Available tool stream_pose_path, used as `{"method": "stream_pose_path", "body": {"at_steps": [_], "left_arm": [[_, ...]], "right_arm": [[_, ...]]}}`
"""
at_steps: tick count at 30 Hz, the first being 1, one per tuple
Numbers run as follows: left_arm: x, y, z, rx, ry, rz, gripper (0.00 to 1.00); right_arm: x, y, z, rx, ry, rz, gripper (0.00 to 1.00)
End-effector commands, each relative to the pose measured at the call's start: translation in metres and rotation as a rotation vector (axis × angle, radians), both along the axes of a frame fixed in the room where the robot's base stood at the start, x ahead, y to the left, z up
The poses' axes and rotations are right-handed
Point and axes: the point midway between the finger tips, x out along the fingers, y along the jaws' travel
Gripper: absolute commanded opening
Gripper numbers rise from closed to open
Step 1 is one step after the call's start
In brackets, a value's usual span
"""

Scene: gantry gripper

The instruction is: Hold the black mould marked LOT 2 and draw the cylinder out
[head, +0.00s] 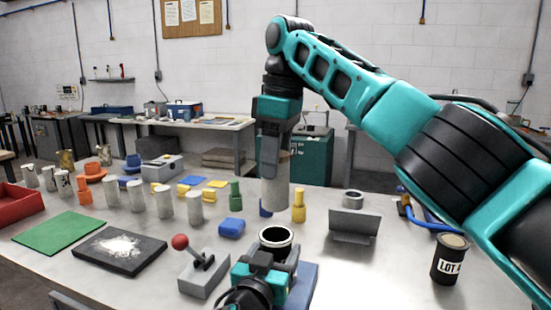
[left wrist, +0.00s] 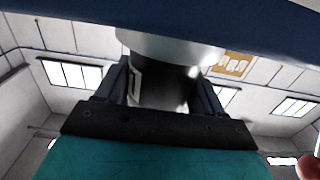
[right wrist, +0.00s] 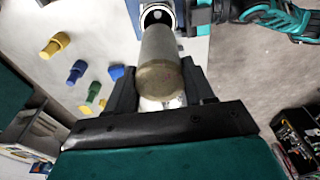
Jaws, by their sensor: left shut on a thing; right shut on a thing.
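The black mould (head: 263,246) is upright at the front middle of the table, with its round mouth facing up. My left gripper (head: 266,272) is shut around it. In the left wrist view the mould (left wrist: 160,88) is between the fingers, with part of a white label in sight; its lettering cannot be read. The grey cylinder (head: 275,194) hangs upright above the mould, its lower end clear of the rim in the head view. My right gripper (head: 271,160) is shut on its upper part. The right wrist view shows the cylinder (right wrist: 158,50) and the mould's open mouth (right wrist: 157,17) beyond.
A black mould marked LOT 4 (head: 449,262) stands at the right. A grey lever box (head: 204,275) with a red knob is left of my left gripper. A grey bracket (head: 352,226), yellow and green pegs and several grey cylinders stand around. A blue slab (head: 304,285) is beside the mould.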

Motion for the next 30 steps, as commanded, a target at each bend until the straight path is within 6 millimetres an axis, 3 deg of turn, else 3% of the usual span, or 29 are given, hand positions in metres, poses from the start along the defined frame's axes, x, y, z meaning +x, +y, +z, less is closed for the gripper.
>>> {"method": "stream_pose_path", "body": {"at_steps": [10,20,26,30], "left_arm": [[0.0,0.0,-0.001,0.0,0.001,0.0,0.98],[-0.004,0.001,-0.001,0.0,0.001,0.0,0.98],[-0.029,0.009,-0.001,-0.001,0.003,-0.001,0.98],[-0.055,0.018,-0.002,-0.001,0.003,0.0,0.98]], "right_arm": [[0.0,0.0,0.001,0.001,-0.001,0.001,0.03],[0.0,0.0,0.001,0.001,-0.001,0.0,0.03],[0.0,0.0,0.001,0.001,-0.001,0.0,0.03],[0.0,0.0,0.001,0.001,-0.001,0.001,0.03]]}}
